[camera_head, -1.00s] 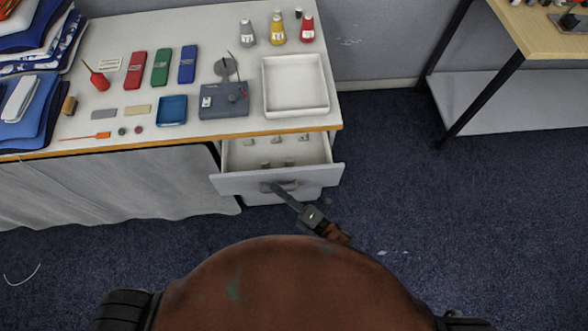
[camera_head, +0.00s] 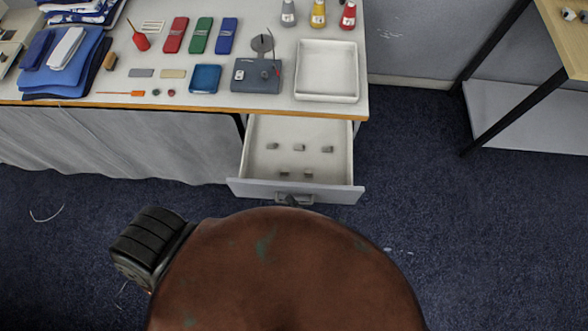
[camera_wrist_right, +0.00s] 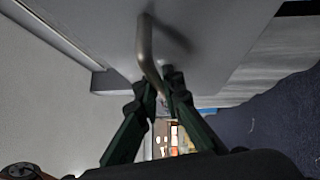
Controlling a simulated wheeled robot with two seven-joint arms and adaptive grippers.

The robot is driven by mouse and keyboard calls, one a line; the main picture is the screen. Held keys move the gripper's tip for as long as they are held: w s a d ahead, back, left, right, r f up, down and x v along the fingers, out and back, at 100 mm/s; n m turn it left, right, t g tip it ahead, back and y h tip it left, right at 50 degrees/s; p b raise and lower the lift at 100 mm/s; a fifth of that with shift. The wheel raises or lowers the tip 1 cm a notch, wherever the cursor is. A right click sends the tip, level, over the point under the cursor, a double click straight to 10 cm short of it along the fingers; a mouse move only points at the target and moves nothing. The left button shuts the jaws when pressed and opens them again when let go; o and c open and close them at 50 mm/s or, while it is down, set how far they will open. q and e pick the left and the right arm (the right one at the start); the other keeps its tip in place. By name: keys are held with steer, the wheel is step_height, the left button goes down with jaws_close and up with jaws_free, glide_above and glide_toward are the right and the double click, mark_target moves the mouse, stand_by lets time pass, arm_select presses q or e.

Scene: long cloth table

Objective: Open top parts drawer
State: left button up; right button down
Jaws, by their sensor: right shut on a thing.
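The top parts drawer (camera_head: 256,185) stands well out from under the right end of the table, with several small grey parts on its floor. Its handle (camera_head: 295,198) is at the middle of the front. In the right wrist view, my right gripper (camera_wrist_right: 162,92) is shut on the grey bar handle (camera_wrist_right: 148,52). In the head view, only a dark bit of this gripper shows at the handle; my own body hides the rest. My left gripper is not in view.
A grey device (camera_head: 257,75) and a white tray (camera_head: 327,70) stand on the table (camera_head: 110,88) above the drawer. Cloth hangs to the left. A second table (camera_head: 563,35) is at the right, with open blue carpet between.

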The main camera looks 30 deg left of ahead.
steer(key=c, duration=2.3)
jaws_free()
steer(key=v, duration=1.2)
steer(key=shift+s, duration=0.1)
steer(key=shift+d+f, duration=0.1)
